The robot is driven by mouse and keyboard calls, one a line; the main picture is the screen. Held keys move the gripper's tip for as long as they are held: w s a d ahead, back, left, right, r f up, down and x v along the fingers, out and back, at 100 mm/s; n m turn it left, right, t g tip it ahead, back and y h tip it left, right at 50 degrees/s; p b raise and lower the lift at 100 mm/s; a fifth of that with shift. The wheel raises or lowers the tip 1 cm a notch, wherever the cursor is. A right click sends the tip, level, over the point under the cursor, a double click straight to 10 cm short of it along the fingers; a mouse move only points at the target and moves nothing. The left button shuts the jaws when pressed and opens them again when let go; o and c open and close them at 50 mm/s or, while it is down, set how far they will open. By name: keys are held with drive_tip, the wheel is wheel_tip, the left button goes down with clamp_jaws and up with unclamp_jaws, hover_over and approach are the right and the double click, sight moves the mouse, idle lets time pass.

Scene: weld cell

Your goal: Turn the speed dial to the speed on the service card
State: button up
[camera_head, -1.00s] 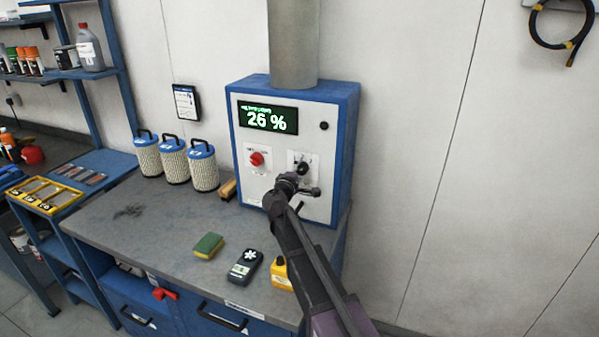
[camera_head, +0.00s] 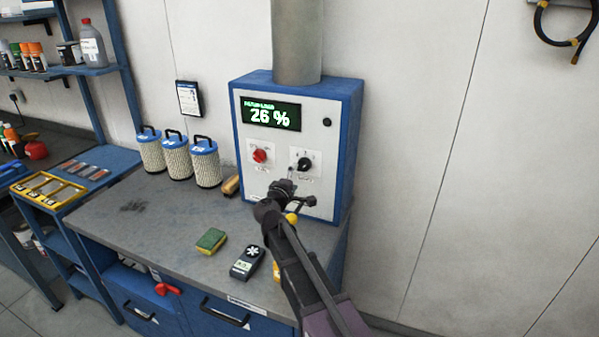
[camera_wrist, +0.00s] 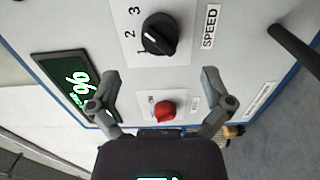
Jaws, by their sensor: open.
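The black speed dial (camera_head: 304,164) is on the white front of the blue-edged control box (camera_head: 352,130). In the wrist view the dial (camera_wrist: 160,34) shows close up, with the numbers 1, 2 and 3 beside it and a SPEED label.
A red knob (camera_head: 260,156) sits left of the dial, below a green display (camera_head: 271,115) reading 26 %. Several filter cartridges (camera_head: 206,165) stand left of the box. A sponge (camera_head: 211,240) and a handheld meter (camera_head: 247,262) lie on the bench.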

drive_tip(key=shift+v, duration=2.95)
drive_tip(key=s+d+f+m+g+h, duration=0.1)
drive_tip(key=s+d+f+m+g, duration=0.35)
drive_tip(key=d, duration=0.45)
drive_tip(key=s+d+f+m+g+h, duration=0.1)
drive_tip(key=s+d+f+m+g, duration=0.35)
drive_tip(key=d, duration=0.55)
drive_tip(key=s+d+f+m+g+y, duration=0.2)
drive_tip(key=s+f+g+y, duration=0.2)
drive_tip(key=s, duration=0.3)
drive_tip(key=s+d+f+m+g+y, duration=0.2)
drive_tip(key=s+d+f+g+y, duration=0.1)
drive_tip(key=s, duration=0.4)
drive_tip(key=shift+s+f+m+g+y, duration=0.2)
drive_tip(key=shift+f+m+g+y, duration=0.3)
drive_tip(key=shift+f, duration=0.8)
